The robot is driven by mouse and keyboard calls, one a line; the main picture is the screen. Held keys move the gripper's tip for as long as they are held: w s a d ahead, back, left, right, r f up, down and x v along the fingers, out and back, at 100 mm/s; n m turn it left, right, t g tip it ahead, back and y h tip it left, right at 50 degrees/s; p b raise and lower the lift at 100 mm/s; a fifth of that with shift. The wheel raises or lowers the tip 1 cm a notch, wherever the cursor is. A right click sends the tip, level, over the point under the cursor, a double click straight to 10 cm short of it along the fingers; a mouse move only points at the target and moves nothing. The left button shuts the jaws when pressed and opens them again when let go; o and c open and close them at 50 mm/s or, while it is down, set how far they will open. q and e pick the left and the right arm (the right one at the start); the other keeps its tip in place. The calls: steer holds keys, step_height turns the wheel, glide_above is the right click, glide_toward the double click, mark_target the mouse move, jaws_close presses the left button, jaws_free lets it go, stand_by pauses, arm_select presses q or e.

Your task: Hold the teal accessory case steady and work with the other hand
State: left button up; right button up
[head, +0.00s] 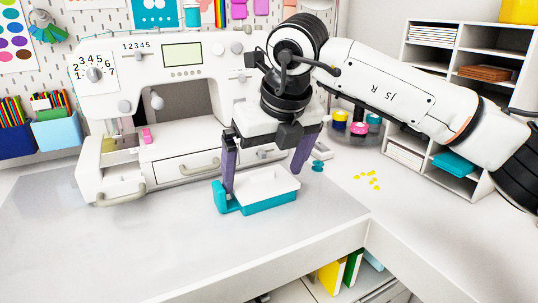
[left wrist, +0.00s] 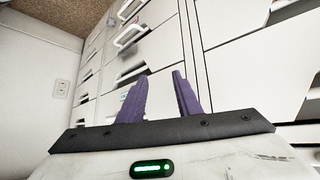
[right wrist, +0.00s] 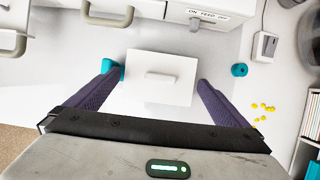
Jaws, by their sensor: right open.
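The teal accessory case (head: 270,204) stands on the white table in front of the sewing machine, with a white tray-like top and a teal upright piece at its left end. In the right wrist view its white part (right wrist: 160,92) shows a small raised handle, with a bit of teal at its left. My right gripper (head: 263,181) is open above the case, one purple finger on each side of it. Contact is not clear. My left gripper (left wrist: 160,77) is open and empty, facing white cabinet drawers; it is outside the head view.
The sewing machine (head: 165,75) stands close behind the case. A white shelf unit (head: 455,60) stands at the back right. The table's front left is clear.

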arm_select(q)
steer(key=shift+w+r, duration=0.15)
steer(key=shift+w, duration=0.2)
arm_select(e)
steer(key=shift+w+f, duration=0.1)
steer(key=shift+f, duration=0.15)
